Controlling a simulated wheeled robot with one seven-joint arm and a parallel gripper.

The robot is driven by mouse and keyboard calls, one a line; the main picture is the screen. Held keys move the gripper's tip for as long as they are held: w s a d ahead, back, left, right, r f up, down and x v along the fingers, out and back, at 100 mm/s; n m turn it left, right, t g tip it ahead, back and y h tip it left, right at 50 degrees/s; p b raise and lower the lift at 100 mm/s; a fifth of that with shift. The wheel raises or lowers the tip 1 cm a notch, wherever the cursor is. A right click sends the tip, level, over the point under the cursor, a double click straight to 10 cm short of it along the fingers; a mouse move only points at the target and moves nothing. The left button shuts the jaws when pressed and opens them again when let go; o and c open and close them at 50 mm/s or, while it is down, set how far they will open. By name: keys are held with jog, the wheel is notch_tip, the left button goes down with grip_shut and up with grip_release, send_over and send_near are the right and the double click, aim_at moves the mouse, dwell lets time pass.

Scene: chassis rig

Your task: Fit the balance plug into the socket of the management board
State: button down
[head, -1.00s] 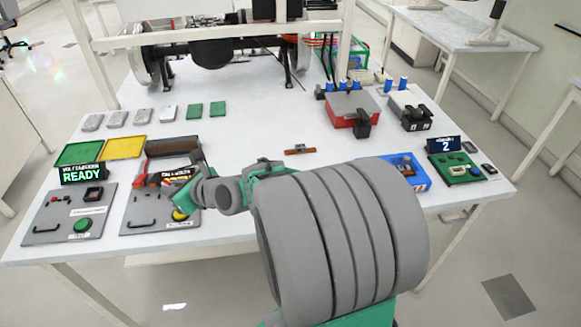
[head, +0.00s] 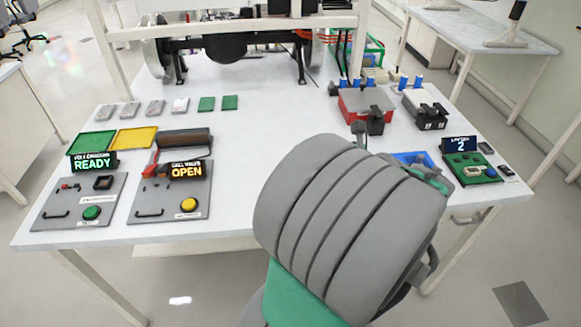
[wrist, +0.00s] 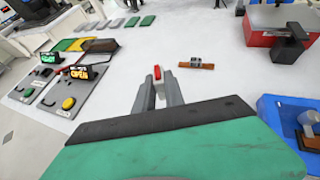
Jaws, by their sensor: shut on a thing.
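In the wrist view my gripper (wrist: 158,78) is shut on a small red piece (wrist: 156,72) above the white table. It may be the balance plug; its far end and shape are too small to tell. The gripper is hidden behind my arm in the head view. A green board (head: 466,174) with small parts and a display reading 2 lies at the table's right; it looks like the management board. Its socket cannot be made out. The board is outside the wrist view.
A brown strip with a dark clip (wrist: 195,65) lies beyond my fingertips. A blue tray (wrist: 262,103) is at right, near a red box (head: 350,103). The table middle is mostly clear.

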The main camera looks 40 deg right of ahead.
jog(key=w+f, duration=0.2)
jog(key=w, duration=0.1)
jog(key=w+f, duration=0.3)
jog(key=w+f+b, duration=0.1)
jog(key=w+f, duration=0.1)
jog(key=w, duration=0.1)
jog(key=shift+w+d+f, duration=0.1)
jog(key=shift+w+f, duration=0.2)
jog(key=shift+f, duration=0.1)
jog(key=f, duration=0.3)
jog(key=shift+w+b, duration=0.2)
jog(key=shift+b, duration=0.1)
jog(key=shift+f, duration=0.35)
jog(key=shift+r, duration=0.15)
jog(key=c, duration=1.9)
grip_release()
jog(key=shift+f, duration=0.2)
jog(key=o, duration=0.5)
jog(key=shift+r, duration=0.1)
